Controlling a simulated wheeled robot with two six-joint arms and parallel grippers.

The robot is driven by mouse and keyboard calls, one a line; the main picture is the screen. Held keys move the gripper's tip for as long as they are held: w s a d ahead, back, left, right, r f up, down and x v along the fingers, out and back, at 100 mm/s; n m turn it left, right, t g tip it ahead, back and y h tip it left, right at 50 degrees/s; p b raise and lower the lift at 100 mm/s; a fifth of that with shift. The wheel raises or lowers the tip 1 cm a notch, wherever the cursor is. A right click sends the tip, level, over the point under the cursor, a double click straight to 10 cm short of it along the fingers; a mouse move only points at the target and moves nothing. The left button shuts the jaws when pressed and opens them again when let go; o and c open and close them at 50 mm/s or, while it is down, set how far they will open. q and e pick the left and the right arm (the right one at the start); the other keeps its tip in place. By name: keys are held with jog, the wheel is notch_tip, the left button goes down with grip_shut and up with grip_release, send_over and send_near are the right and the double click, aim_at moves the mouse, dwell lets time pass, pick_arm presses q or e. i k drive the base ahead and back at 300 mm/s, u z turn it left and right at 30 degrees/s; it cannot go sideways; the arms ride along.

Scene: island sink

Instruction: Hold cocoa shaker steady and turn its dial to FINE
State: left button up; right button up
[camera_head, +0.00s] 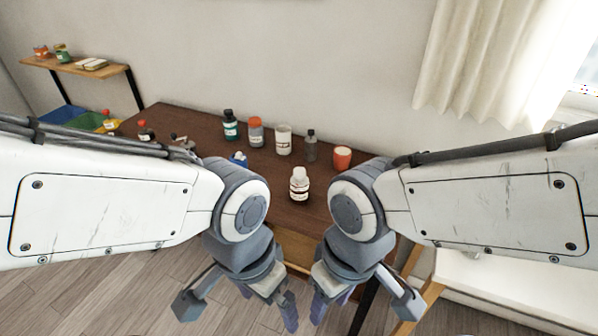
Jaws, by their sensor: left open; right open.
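A small white bottle with a white cap and a dark label (299,184) stands upright near the front middle of the brown table; it may be the cocoa shaker, but its label and any dial are too small to read. My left gripper (268,302) and my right gripper (332,302) hang in front of the table edge, pointing down, below and nearer than this bottle. Both are open and empty, apart from each other and touching nothing.
Along the back of the brown table (180,118) stand a dark teal-labelled bottle (230,126), an orange-lidded jar (256,132), a white canister (284,140), a dark grey bottle (311,146) and an orange cup (342,158). A blue item (238,159) is partly hidden by my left arm.

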aim_at(300, 179)
jog(key=u, duration=2.2)
jog(key=i, duration=2)
jog(key=z, duration=3.6)
